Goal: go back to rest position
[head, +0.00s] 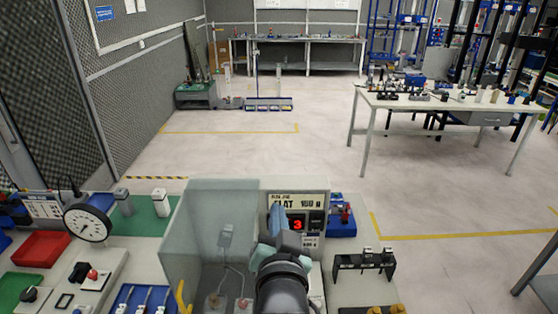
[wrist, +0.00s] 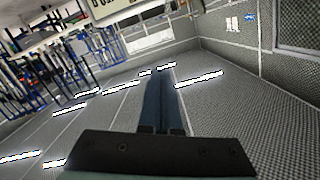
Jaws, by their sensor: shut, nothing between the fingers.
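My gripper (head: 275,220) is in the lower middle of the head view, above the bench and in front of a panel with a red digit display (head: 297,224). In the wrist view its two dark blue fingers (wrist: 160,95) lie together, shut, with nothing between them. The wrist view looks out tilted across the room, and part of a sign (wrist: 110,6) shows at its top edge. My arm hides part of the bench below it.
A clear-walled box (head: 190,235) stands left of my arm. A round dial gauge (head: 87,224), a red tray (head: 41,248) and a green mat (head: 150,216) lie further left. A black rack (head: 364,264) stands right. Open floor (head: 280,150) lies beyond, with a white table (head: 440,105) at right.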

